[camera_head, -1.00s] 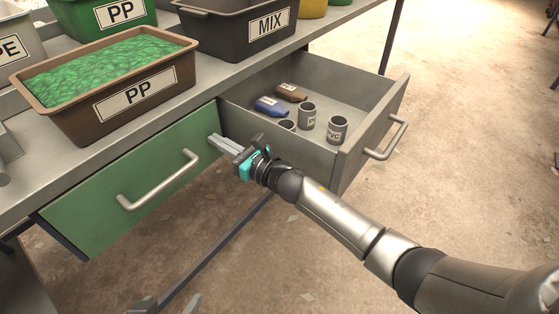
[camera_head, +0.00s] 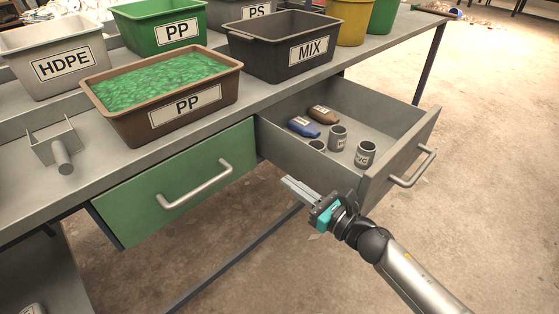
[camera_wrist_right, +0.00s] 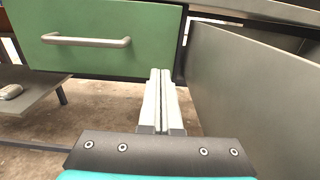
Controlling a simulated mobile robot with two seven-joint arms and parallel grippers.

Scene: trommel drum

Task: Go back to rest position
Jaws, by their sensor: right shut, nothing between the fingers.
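My right gripper (camera_head: 302,191) is shut and empty in the head view. It hangs in free air in front of the bench, below and left of the open grey drawer's side. In the right wrist view its two fingers (camera_wrist_right: 160,85) lie side by side, pointing toward the gap between the green drawer front (camera_wrist_right: 110,40) and the open drawer's side wall (camera_wrist_right: 245,90). The fingers appear apart from both. My left gripper is not in view.
The open grey drawer (camera_head: 400,150) juts out and holds a blue bottle (camera_head: 303,126), a brown bottle (camera_head: 323,113) and several grey cups. Bins, including a brown PP bin (camera_head: 130,128) and a black MIX bin (camera_head: 272,63), stand on the bench.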

